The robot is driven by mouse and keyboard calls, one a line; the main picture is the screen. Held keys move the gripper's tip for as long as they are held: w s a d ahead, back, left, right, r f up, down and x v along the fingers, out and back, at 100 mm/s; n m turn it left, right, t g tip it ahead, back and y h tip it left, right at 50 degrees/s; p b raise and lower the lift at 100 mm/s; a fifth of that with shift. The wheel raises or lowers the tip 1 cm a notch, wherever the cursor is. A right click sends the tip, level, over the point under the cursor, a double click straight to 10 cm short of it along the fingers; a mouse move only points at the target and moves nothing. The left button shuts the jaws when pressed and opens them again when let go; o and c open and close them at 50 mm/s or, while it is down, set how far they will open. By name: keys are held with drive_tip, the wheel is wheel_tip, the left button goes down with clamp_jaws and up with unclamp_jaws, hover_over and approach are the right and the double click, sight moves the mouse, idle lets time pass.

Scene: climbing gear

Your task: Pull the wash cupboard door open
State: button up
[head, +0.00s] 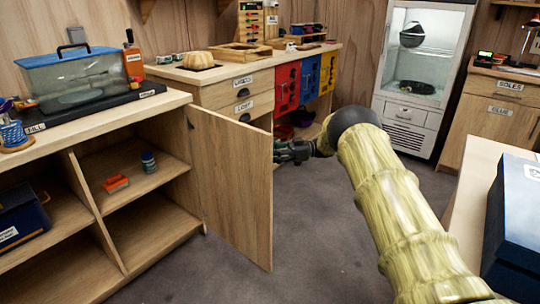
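A plain wooden door (230,185) stands swung well out from the left counter, hinged at the right end of its open cupboard (135,175). I take it as the wash cupboard door, though no label on it can be read. My gripper (283,151) is at the door's free outer edge, on the side facing away from the cupboard. Its fingertips are small and partly hidden by the door edge, so I cannot tell whether they are open, shut or touching. Any handle on that face is hidden.
The cupboard shelves hold an orange block (115,183) and a small jar (148,162). A clear tub (75,78) stands on the counter. Drawers and coloured panels (287,88) are behind the door. A dark blue box (515,225) is close at right. The grey floor (310,235) is clear.

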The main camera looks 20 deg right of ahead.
drive_tip(key=shift+d, duration=0.25)
drive_tip(key=shift+d, duration=0.1)
drive_tip(key=s+d, duration=0.1)
drive_tip(key=d, duration=1.1)
drive_tip(key=shift+f, duration=0.1)
